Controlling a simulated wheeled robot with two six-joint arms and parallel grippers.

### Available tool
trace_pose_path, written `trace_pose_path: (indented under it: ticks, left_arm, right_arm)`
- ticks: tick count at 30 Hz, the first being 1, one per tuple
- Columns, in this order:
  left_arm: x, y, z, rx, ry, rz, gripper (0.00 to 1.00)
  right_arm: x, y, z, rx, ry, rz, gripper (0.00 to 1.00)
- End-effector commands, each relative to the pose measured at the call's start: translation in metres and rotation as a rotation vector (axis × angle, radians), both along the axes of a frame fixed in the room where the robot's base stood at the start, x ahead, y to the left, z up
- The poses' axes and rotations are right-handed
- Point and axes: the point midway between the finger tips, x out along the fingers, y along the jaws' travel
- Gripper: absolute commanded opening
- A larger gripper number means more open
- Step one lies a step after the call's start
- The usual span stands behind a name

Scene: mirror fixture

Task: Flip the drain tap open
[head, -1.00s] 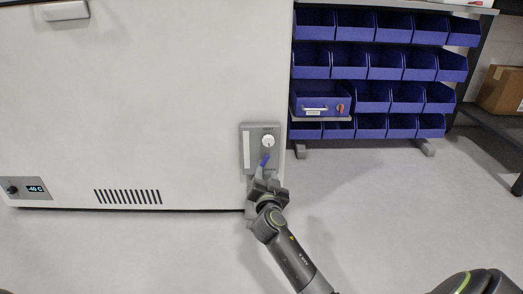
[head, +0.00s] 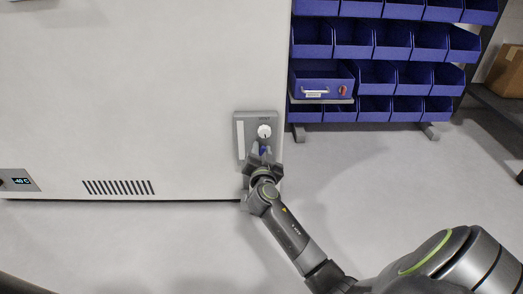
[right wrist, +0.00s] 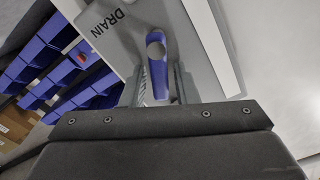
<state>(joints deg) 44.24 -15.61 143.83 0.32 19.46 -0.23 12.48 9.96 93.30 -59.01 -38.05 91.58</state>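The drain tap is a blue lever (right wrist: 157,75) on a grey panel (head: 241,125) at the white cabinet's lower right corner. In the right wrist view the panel carries the word DRAIN beside the lever. My right gripper (head: 258,158) is at the panel, below a white round knob (head: 264,131), and hides most of the lever in the head view. In the right wrist view its two fingers (right wrist: 160,88) stand on either side of the lever with gaps showing, so it looks open around it. My left gripper is not in view.
The white cabinet (head: 140,90) has a vent and a small display (head: 20,181) low on its front. A rack of blue bins (head: 375,75) stands to the right, holding a blue case (head: 320,80). The grey floor (head: 350,190) between is clear.

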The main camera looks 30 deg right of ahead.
Motion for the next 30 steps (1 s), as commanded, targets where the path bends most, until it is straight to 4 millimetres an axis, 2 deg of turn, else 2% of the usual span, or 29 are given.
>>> trace_pose_path:
  ticks: [1,6,12,22,30]
  left_arm:
    - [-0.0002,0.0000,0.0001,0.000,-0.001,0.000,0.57]
    - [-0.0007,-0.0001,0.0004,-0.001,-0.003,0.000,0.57]
    - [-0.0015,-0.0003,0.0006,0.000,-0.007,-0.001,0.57]
    - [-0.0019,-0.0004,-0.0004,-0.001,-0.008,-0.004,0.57]
    - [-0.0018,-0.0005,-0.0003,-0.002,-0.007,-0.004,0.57]
  right_arm:
    - [0.0001,-0.0001,0.0001,0.000,0.000,0.000,0.21]
    - [0.0001,0.0000,0.0001,0.000,0.000,0.000,0.00]
    - [0.0006,0.0008,0.0004,-0.019,0.011,0.000,0.00]
    - [0.0041,0.0061,0.0031,-0.180,0.109,0.000,0.00]
    - [0.0043,0.0065,0.0035,-0.196,0.119,0.000,0.00]
